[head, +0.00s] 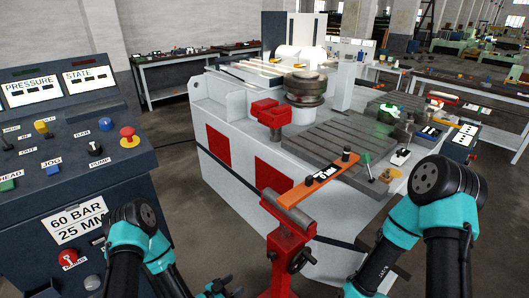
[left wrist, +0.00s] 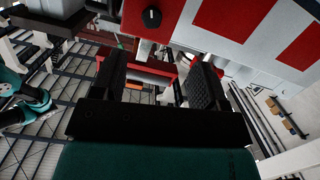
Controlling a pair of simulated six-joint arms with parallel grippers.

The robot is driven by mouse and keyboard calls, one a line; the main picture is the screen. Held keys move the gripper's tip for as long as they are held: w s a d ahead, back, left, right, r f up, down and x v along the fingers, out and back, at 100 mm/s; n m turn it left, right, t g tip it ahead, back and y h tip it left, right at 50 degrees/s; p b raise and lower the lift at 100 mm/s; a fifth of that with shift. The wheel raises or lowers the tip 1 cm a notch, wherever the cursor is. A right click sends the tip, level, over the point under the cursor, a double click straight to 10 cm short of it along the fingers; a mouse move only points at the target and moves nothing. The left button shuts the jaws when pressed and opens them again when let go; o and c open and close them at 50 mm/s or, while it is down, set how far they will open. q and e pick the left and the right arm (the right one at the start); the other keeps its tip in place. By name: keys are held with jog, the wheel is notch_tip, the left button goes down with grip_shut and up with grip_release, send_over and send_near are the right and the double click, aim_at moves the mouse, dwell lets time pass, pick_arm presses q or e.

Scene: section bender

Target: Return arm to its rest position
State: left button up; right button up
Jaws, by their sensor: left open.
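My left arm comes in at the bottom left of the head view. My left gripper (head: 216,291) shows only partly at the bottom edge there, low between the control panel and the red stand. In the left wrist view my left gripper (left wrist: 156,78) has its two dark fingers spread apart with nothing held between them. My right arm (head: 440,185) is bent upward at the right of the head view, and its gripper is out of the picture.
A control panel (head: 60,130) with buttons and knobs stands close on the left. The grey bending machine (head: 225,165) fills the middle. A red roller stand (head: 287,245) stands in front, with an orange bar (head: 318,182) above it. Workbenches (head: 180,72) stand behind.

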pick_arm(q)
jog(key=s+a+r+n+g+y, duration=0.2)
jog(key=s+a+n+g+y, duration=0.2)
jog(key=s, duration=0.3)
jog(key=s+a+r+n+g+y, duration=0.2)
jog(key=s+a+n+g+y, duration=0.2)
jog(key=s, duration=0.4)
jog(key=shift+s+a+n+g, duration=0.25)
jog(key=shift+a+n+g, duration=0.35)
jog(key=shift+g, duration=0.6)
jog(key=shift+d, duration=0.1)
